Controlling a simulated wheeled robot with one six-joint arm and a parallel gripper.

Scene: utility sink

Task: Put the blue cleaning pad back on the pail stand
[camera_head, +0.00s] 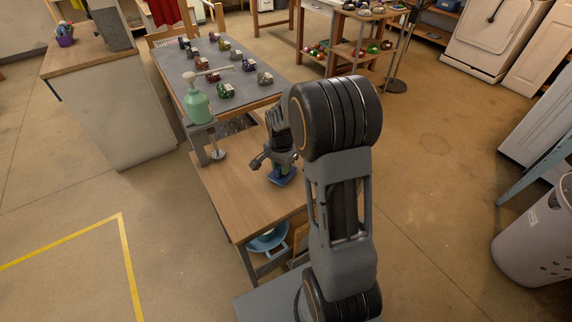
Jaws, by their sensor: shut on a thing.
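The blue cleaning pad (283,179) is a small dark blue piece at the lower end of my gripper (280,170), over the right part of a wooden tabletop. My gripper points down and is shut on the pad. The jaws partly cover the pad, and I cannot tell whether it touches the wood. A light blue pail (268,239) shows under the table's front edge, partly hidden by the tabletop. I cannot clearly pick out the pail stand.
The wooden table (228,188) is mostly bare left of my gripper. A green pump bottle (198,107) and a small metal fitting (217,154) are at its back left. Behind is a grey-topped table (205,62) with several small objects. A white basket (535,240) stands at the right.

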